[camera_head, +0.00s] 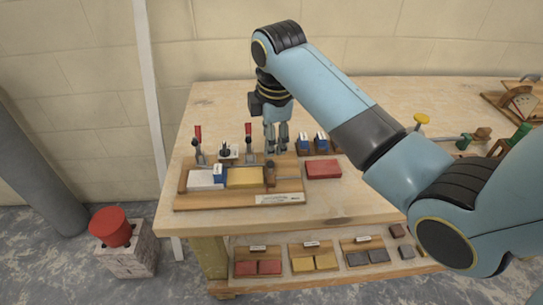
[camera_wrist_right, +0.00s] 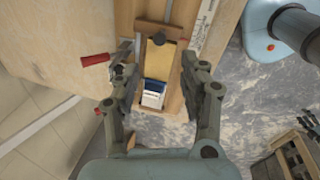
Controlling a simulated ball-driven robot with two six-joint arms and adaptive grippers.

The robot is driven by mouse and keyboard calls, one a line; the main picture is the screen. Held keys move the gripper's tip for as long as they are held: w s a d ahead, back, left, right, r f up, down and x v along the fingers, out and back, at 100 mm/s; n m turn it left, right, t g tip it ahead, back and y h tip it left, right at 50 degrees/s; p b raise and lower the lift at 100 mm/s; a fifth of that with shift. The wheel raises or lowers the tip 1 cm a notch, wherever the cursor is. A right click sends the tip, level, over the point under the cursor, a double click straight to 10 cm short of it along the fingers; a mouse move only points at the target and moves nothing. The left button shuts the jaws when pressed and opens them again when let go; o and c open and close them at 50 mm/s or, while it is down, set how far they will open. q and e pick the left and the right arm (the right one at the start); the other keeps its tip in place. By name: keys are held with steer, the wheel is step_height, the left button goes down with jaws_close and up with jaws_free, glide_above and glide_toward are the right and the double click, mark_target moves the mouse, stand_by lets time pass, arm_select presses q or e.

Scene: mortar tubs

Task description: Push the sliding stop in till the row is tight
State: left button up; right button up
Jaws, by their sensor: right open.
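A wooden fixture board (camera_head: 225,203) lies on the bench, holding a row of a white block (camera_head: 203,179), a blue-and-white block (camera_head: 219,175) and a yellow block (camera_head: 245,178). The brown sliding stop (camera_head: 270,176) with a dark knob stands at the row's right end. In the wrist view, the stop (camera_wrist_right: 158,33) is beyond the yellow block (camera_wrist_right: 160,62) and the blue-and-white block (camera_wrist_right: 153,92). I cannot tell whether a gap remains between them. My right gripper (camera_head: 276,147) is open and empty, pointing down behind and above the stop. My left gripper is not in view.
Red-handled clamps (camera_head: 198,136) (camera_head: 248,134) rise behind the row. A red block (camera_head: 323,169) lies right of the board, and blue-and-white blocks (camera_head: 321,142) stand behind it. A lower shelf holds red, yellow and grey blocks. The front right bench top is partly hidden by my arm.

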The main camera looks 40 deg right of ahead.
mark_target(270, 162)
steer(key=f, duration=0.3)
steer(key=w+f, duration=0.1)
steer(key=f, duration=0.2)
steer(key=d+f, duration=0.1)
steer(key=f, duration=0.3)
steer(key=shift+w, duration=0.35)
steer(key=shift+w+f, duration=0.1)
steer(key=shift+f, duration=0.2)
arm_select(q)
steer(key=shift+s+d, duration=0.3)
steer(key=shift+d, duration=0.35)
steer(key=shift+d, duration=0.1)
